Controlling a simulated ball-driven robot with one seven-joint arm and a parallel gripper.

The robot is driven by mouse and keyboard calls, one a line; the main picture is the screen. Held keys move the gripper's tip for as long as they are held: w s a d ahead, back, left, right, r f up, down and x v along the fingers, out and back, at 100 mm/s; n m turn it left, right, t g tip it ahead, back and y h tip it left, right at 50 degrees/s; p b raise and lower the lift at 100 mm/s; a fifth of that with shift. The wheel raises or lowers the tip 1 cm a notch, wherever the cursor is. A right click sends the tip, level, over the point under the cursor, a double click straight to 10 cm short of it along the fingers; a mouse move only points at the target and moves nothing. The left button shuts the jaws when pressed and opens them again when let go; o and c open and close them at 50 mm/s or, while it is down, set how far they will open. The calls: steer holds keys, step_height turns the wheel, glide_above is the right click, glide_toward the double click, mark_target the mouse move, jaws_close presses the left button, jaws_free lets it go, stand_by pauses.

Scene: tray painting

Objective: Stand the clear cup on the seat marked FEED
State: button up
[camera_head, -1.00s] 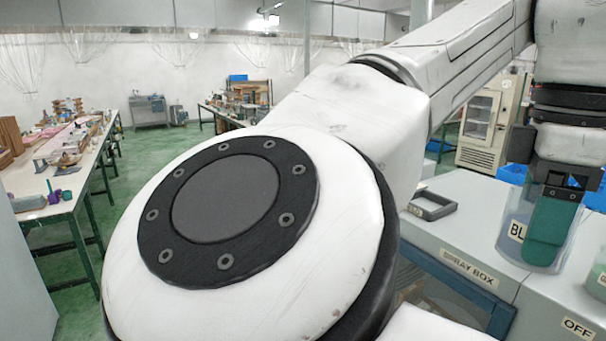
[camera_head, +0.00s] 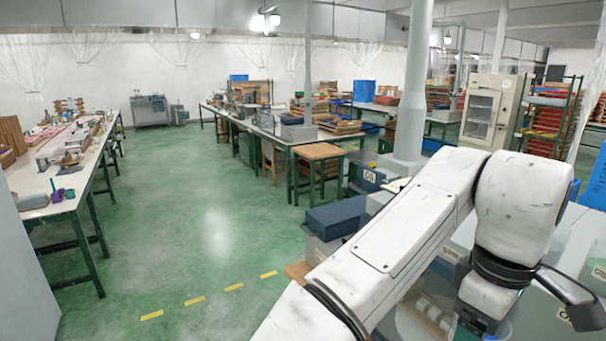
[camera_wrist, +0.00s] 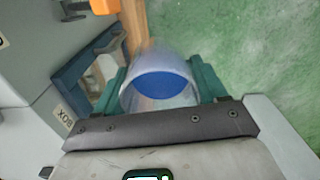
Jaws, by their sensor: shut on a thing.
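The clear cup (camera_wrist: 152,58) shows in the wrist view, tilted in the picture, with a blue round patch in it that looks like paint or its base. My gripper (camera_wrist: 159,72) is shut on the cup, with one green finger on each side of its wall. The held cup hangs over the side of the spray box and the green floor. In the head view my arm reaches to the lower right, and the fingers and cup are not clearly visible there. No FEED mark is readable in either view.
The spray box's blue-framed opening (camera_wrist: 90,70) is left of the cup in the wrist view. An orange thing (camera_wrist: 104,5) is at the top edge. A dark blue box (camera_head: 335,216) stands left of my arm. Green floor (camera_head: 200,235) is open further left.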

steer(key=a+f+m, duration=0.1)
steer(key=f+m, duration=0.2)
steer(key=f, duration=1.2)
steer(key=w+a+f+m, duration=0.1)
steer(key=f+m, duration=0.3)
steer(key=f, duration=1.1)
steer(key=shift+w+a+f, duration=0.15)
steer(key=shift+a, duration=0.55)
steer(key=shift+a, duration=0.1)
step_height(320, 180, down, 6)
steer(key=b, duration=0.5)
steer(key=shift+r, duration=0.2)
